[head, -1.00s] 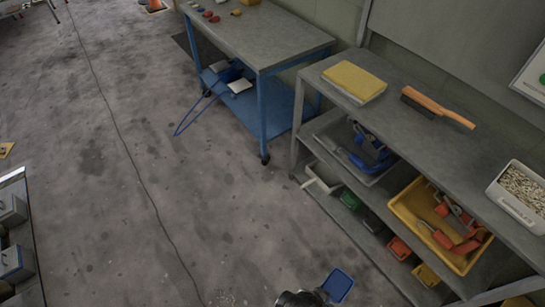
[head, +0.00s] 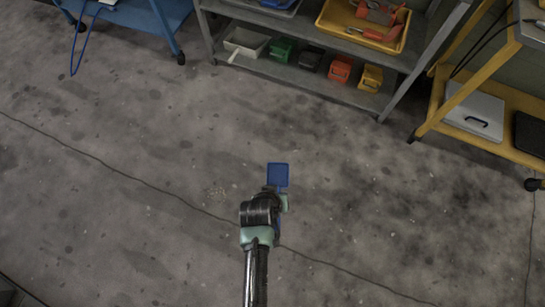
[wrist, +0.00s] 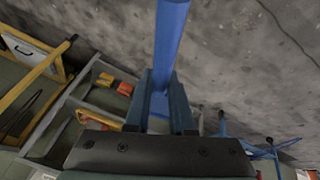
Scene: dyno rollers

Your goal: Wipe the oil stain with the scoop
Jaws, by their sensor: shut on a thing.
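The blue scoop's flat square pan (head: 278,174) shows in the head view, above the concrete floor, beyond my gripper (head: 277,200). In the wrist view, the scoop's blue handle (wrist: 170,45) runs up from between the fingers of my gripper (wrist: 160,112), which is shut on it. I cannot tell whether the pan touches the floor. A broad dark oil stain (head: 405,195) spreads on the floor to the right of the scoop. Its edges are blurred, and smaller dark spots lie around it. My gripper's fingertips are mostly hidden in the head view.
A grey shelf (head: 300,62) with several coloured bins stands at the back. A yellow cart (head: 440,100) stands at the right and a blue cart (head: 160,20) at the back left. A small pale speckled patch (head: 215,191) lies left of the scoop. The floor around the arm is clear.

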